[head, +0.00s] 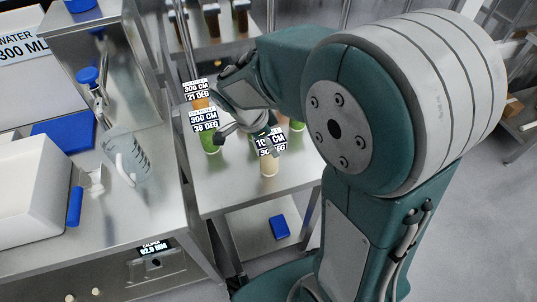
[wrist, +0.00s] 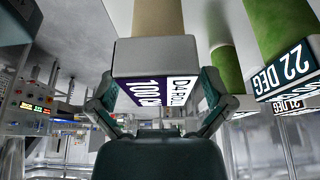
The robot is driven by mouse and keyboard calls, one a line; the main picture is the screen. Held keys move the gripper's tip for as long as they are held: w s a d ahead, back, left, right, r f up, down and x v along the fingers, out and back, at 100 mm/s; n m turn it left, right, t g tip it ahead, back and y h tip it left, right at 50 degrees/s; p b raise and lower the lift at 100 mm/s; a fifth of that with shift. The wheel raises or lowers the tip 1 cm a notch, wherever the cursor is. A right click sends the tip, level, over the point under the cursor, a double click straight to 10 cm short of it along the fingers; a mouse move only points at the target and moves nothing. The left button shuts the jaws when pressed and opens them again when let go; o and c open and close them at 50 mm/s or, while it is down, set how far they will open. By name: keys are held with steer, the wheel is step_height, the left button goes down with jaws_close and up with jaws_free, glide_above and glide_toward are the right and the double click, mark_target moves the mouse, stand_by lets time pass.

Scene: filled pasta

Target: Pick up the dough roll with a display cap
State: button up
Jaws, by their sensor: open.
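A pale dough roll (head: 269,168) stands upright on the steel table, with a display cap (head: 270,145) on top, partly hidden by my gripper. In the wrist view the picture is inverted: the pale roll (wrist: 157,18) is at the top and its cap (wrist: 153,55) shows part of "100 CM". My gripper (head: 250,137) is over this cap. In the wrist view my open gripper (wrist: 160,85) has one finger on each side of the cap. I cannot tell whether the fingers touch it.
A green roll (head: 210,143) and an orange-brown roll (head: 201,103), both with caps, stand to the left. Another green roll (head: 297,125) is close behind on the right. The steel table (head: 235,192) is clear in front. A counter with a clear jug (head: 128,158) is at left.

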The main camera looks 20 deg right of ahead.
steer(key=shift+d+f, duration=0.2)
steer(key=shift+f, duration=0.25)
steer(key=shift+c, duration=0.3)
steer(key=c, duration=1.2)
steer(key=shift+r, duration=0.1)
steer(key=s+d+r, duration=0.2)
steer(key=s+r, duration=1)
steer(key=s, duration=0.1)
steer(key=shift+s+r, duration=0.4)
